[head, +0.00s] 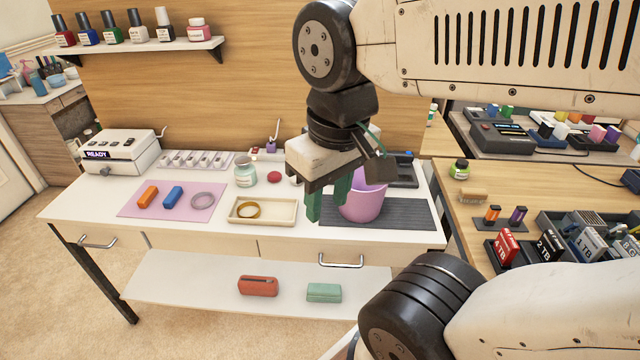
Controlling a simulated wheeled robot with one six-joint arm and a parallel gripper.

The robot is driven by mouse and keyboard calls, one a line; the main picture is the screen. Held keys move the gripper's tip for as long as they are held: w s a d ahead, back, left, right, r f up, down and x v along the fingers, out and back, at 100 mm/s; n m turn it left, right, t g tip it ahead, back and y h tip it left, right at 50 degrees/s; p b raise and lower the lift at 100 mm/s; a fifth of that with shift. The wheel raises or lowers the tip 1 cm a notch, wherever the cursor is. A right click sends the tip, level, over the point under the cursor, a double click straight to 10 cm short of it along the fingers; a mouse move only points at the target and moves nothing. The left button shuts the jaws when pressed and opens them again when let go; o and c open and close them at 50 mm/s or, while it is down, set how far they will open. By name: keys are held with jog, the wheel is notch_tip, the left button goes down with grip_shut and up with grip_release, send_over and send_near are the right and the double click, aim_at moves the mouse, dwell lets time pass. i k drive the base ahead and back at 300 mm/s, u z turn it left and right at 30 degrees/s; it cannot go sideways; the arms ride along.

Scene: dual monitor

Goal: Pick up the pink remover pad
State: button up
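A small round pinkish-red pad (274,176) lies on the white table (85,215), toward the back and right of a pale green jar (245,174); it is the closest match I see to the pink remover pad. My gripper (328,197) points down with its two green fingers apart and nothing seen between them. It is to the right of the pad, in front of a pink bin (366,205) that it partly covers. I cannot tell its exact height above the table.
A cream tray (235,217) with a yellow ring stands in front of the pad. A pink mat (150,211) holds orange and blue blocks and a grey ring. The bin stands on a dark ribbed mat (420,215). A white READY device (120,150) is at left.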

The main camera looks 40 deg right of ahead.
aim_at(274, 177)
jog(key=z, duration=0.05)
jog(key=k, duration=0.4)
jog(key=u, duration=0.5)
jog(key=i, duration=1.35)
jog(key=z, duration=0.3)
